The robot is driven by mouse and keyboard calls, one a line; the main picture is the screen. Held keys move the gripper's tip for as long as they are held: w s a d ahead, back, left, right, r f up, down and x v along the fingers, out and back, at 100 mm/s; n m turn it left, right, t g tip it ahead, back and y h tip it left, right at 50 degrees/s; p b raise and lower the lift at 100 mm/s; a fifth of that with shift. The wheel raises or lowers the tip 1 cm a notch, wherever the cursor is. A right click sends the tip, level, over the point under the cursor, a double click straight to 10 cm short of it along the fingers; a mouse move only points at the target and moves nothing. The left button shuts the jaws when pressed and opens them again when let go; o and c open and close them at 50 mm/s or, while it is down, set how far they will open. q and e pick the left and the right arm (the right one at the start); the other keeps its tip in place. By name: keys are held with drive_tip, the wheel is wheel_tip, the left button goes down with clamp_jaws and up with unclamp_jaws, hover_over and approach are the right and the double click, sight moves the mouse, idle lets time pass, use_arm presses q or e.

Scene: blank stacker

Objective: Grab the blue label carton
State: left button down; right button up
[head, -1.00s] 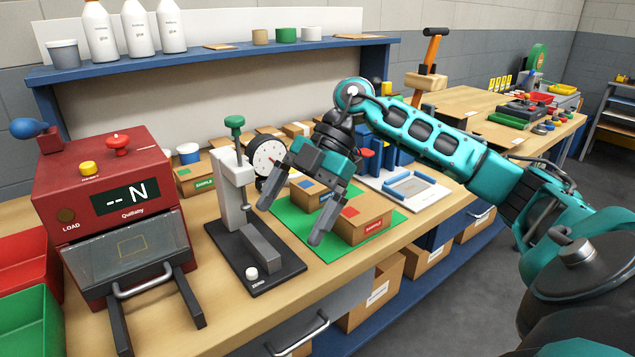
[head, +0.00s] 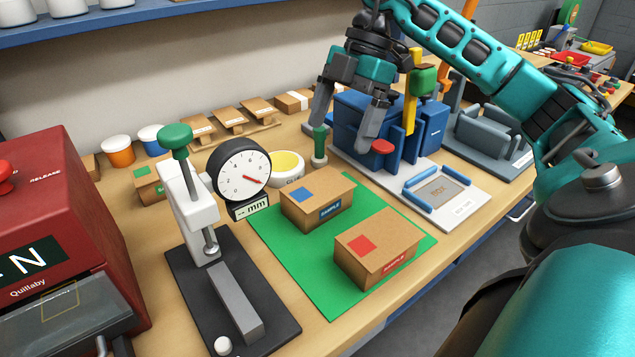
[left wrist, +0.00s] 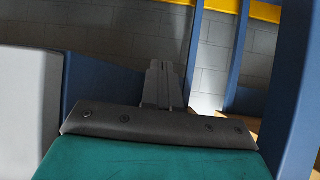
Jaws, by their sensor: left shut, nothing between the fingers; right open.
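The blue label carton (head: 317,202) is a small brown box with a blue square on top and a blue label on its front. It lies on a green mat (head: 284,263), behind and left of a similar carton with red labels (head: 377,250). My right gripper (head: 340,138) is open and empty, pointing down above the table, behind and to the right of the blue label carton and apart from it. My left gripper (left wrist: 165,88) shows only in the left wrist view, with its fingers together and nothing between them, away from the carton.
A dial gauge stand (head: 192,225) stands left of the mat. A green-handled tool (head: 319,145) and a yellow-filled bowl (head: 287,168) are behind the carton. A blue fixture (head: 350,125) stands near my right gripper. A white plate (head: 462,214) lies right of the mat.

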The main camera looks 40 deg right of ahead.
sight(319, 185)
drive_tip(key=x, duration=0.2)
drive_tip(key=b+x, duration=0.1)
drive_tip(key=x, duration=0.4)
drive_tip(key=shift+w+d+f+b, duration=0.1)
drive_tip(key=shift+w+d+b, duration=0.2)
drive_tip(key=shift+b, duration=0.1)
drive_tip(key=shift+a+f, duration=0.2)
drive_tip(key=shift+f, duration=0.15)
drive_tip(key=x, duration=0.4)
drive_tip(key=shift+f+b, duration=0.1)
drive_tip(key=shift+b, duration=0.3)
drive_tip(key=shift+a+f, duration=0.1)
drive_tip(key=shift+f, duration=0.2)
use_arm(q)
drive_tip(key=shift+w+d+f, duration=0.2)
drive_tip(key=shift+w+d, duration=0.15)
drive_tip(key=shift+d, duration=0.1)
drive_tip(key=shift+w+d+f, duration=0.2)
drive_tip(key=shift+w+d, duration=0.1)
drive_tip(key=shift+d, duration=0.15)
